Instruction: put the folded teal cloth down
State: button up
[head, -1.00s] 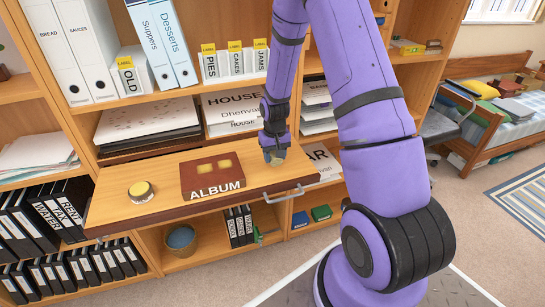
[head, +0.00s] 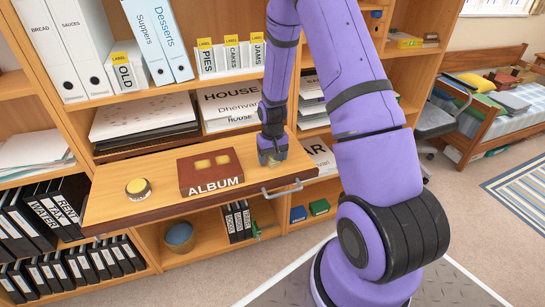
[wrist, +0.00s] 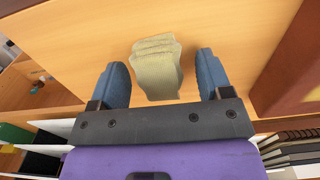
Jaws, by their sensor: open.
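The folded cloth (wrist: 156,68) looks yellowish khaki, not teal. In the wrist view it lies on the wooden pull-out shelf (wrist: 75,45), between the spread blue-grey fingers of my gripper (wrist: 162,63). Gaps show on both sides, and the nearest end of the cloth is close to the gripper's dark crossbar. In the head view my gripper (head: 271,155) points down at the right end of the pull-out shelf (head: 165,190). The cloth is small there and mostly hidden by the fingers.
A brown album (head: 212,172) lies left of my gripper on the shelf. A round yellow-topped tin (head: 138,189) stands further left. A metal handle (head: 282,188) juts from the shelf's front edge. Papers and binders fill the bookcase behind. Bare shelf lies between tin and album.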

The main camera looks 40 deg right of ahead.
notch_tip(320, 180, up, 12)
notch_tip(320, 180, up, 9)
jog(key=t, duration=0.1)
send_over(272, 155)
jog(key=s+a, duration=0.2)
jog(key=a, duration=0.1)
jog(key=s+a+r+n+t, duration=0.1)
jog(key=s+a+r, duration=0.15)
jog(key=r, duration=0.25)
jog(key=s+a+r, duration=0.2)
jog(key=s+r, duration=0.2)
jog(key=r, duration=0.1)
jog(key=s+a+r+n+t, duration=0.1)
jog(key=s+a+r, duration=0.1)
jog(key=s+r, duration=0.3)
jog(key=s+a+r+n+t, duration=0.1)
jog(key=s+r, duration=0.4)
jog(key=s, duration=0.8)
jog(key=shift+a+r+t, duration=0.2)
jog(key=shift+a+t, duration=0.4)
jog(key=shift+a, duration=0.6)
